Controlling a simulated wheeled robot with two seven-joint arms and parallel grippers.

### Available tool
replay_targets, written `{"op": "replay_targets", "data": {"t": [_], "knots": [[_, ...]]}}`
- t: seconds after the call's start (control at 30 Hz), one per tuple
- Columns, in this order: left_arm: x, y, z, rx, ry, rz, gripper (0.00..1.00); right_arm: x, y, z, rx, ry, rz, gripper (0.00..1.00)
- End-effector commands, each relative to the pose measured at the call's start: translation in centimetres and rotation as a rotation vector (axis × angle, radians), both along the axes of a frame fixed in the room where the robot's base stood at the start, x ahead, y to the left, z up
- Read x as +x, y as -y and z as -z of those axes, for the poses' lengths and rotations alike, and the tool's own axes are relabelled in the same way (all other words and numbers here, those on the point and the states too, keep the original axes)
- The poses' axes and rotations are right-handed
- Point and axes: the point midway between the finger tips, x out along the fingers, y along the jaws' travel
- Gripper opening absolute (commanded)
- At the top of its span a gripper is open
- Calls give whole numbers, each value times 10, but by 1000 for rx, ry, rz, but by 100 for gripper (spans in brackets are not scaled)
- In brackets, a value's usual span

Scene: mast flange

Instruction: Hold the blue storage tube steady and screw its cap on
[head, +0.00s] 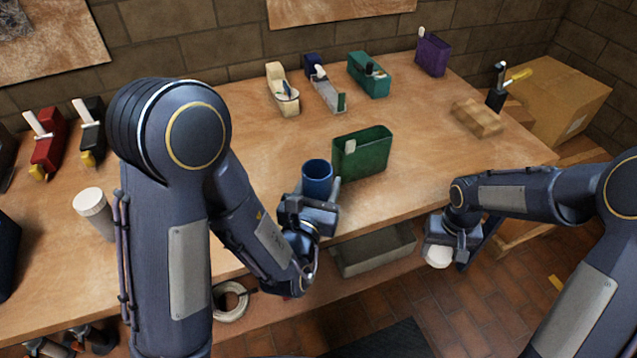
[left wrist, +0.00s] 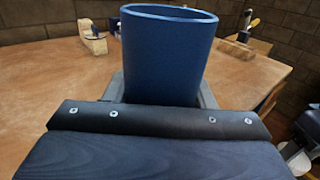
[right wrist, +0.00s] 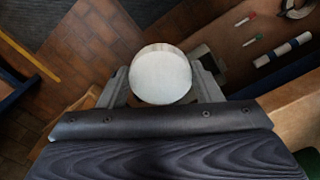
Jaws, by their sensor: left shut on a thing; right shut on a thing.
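The blue storage tube (head: 317,176) stands upright with its open end up, near the front edge of the workbench. My left gripper (head: 318,196) is shut around it, and the tube also shows between the fingers in the left wrist view (left wrist: 168,55). Its lower part is hidden behind the gripper. My right gripper (head: 440,250) is shut on a round white cap (right wrist: 160,75), which also shows below the gripper in the head view (head: 438,255). The cap is in front of the bench edge, over the floor, to the right of the tube and apart from it.
A green bin (head: 362,153) stands just behind the tube on the workbench (head: 240,130). A white-lidded jar (head: 92,212) stands at left. Small bins line the back, and a wooden block (head: 477,118) lies at right. A grey tray (head: 375,252) sits below the bench edge.

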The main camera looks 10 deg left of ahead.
Motion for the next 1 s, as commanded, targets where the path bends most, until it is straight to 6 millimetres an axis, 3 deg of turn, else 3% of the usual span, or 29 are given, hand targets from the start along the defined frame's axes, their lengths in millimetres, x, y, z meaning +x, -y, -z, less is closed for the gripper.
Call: {"op": "replay_targets", "data": {"t": [0.17, 0.33, 0.53, 0.77, 1.0], "knots": [[0, 0, -1, 0, 2, -1, 9, 24, -24, -24, 2, 7, -30, 37], [0, 0, -1, 0, 2, -1, 9, 53, -66, -66, 2, 9, -75, 37], [0, 0, -1, 0, 2, -1, 9, 71, -121, -122, 2, 8, -129, 37], [0, 0, -1, 0, 2, -1, 9, 70, -185, -188, 3, 8, -199, 37], [0, 0, -1, 0, 2, -1, 9, 47, -246, -255, 2, 7, -285, 37]]}}
